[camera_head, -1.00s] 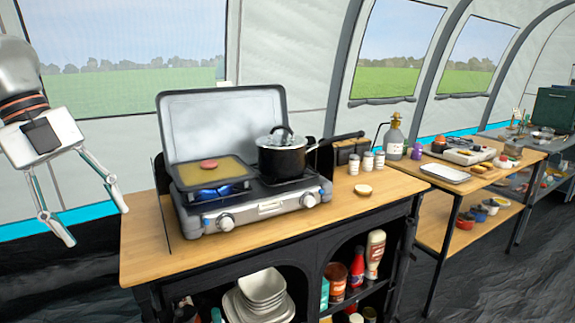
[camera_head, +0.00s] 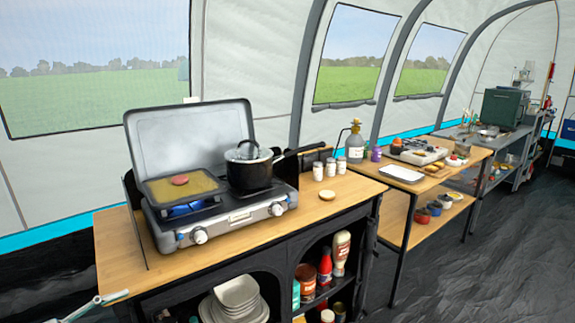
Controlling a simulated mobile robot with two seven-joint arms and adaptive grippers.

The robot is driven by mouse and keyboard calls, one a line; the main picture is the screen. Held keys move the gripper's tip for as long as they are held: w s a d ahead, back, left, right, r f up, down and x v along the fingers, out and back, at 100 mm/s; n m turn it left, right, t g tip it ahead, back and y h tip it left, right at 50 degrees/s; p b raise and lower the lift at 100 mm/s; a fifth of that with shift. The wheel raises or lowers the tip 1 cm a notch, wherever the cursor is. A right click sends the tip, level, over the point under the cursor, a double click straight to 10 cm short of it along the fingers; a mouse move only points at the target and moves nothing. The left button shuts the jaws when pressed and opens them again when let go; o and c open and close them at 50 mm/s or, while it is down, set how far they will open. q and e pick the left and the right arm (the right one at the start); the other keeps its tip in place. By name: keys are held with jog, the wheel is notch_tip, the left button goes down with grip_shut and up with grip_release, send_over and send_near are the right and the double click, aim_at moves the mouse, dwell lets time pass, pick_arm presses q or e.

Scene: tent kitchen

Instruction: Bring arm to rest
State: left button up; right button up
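Only a thin finger part of my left gripper (camera_head: 98,302) shows, at the bottom left edge of the head view, low beside the left front corner of the wooden counter (camera_head: 120,255). The rest of the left gripper and its arm are out of the picture, so its opening cannot be judged. It seems apart from the stove. My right gripper and arm are not in view.
A camping stove (camera_head: 222,227) on the counter bears a griddle with a patty (camera_head: 180,180) and a black pot (camera_head: 250,172). A bun (camera_head: 327,195) lies to the right. Shelves below hold bowls (camera_head: 238,295) and bottles. Dark floor (camera_head: 450,280) is open at right.

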pick_arm(q)
jog(key=s+d+f+n+y+p, duration=0.1)
jog(key=s+d+f+n+y, duration=0.3)
jog(key=f, duration=0.5)
jog(key=s+d+f+n+y+p, duration=0.2)
jog(key=s+d+f+n+y, duration=0.2)
jog(key=f, duration=0.6)
jog(key=s+d+n, duration=0.1)
jog(key=s+n, duration=0.1)
jog(key=s, duration=0.1)
jog(key=shift+d+f+n, duration=0.15)
jog(key=shift+f+n, duration=0.1)
jog(key=shift+n, duration=0.05)
jog(key=shift+o, duration=0.6)
jog(key=s+d+f+n+g+p, duration=0.1)
jog(key=s+d+f+g, duration=0.1)
jog(key=s+d+f, duration=0.3)
jog(key=s+d, duration=0.1)
jog(key=d, duration=0.3)
jog(key=shift+s+n+y, duration=0.3)
jog(key=shift+s+n, duration=0.1)
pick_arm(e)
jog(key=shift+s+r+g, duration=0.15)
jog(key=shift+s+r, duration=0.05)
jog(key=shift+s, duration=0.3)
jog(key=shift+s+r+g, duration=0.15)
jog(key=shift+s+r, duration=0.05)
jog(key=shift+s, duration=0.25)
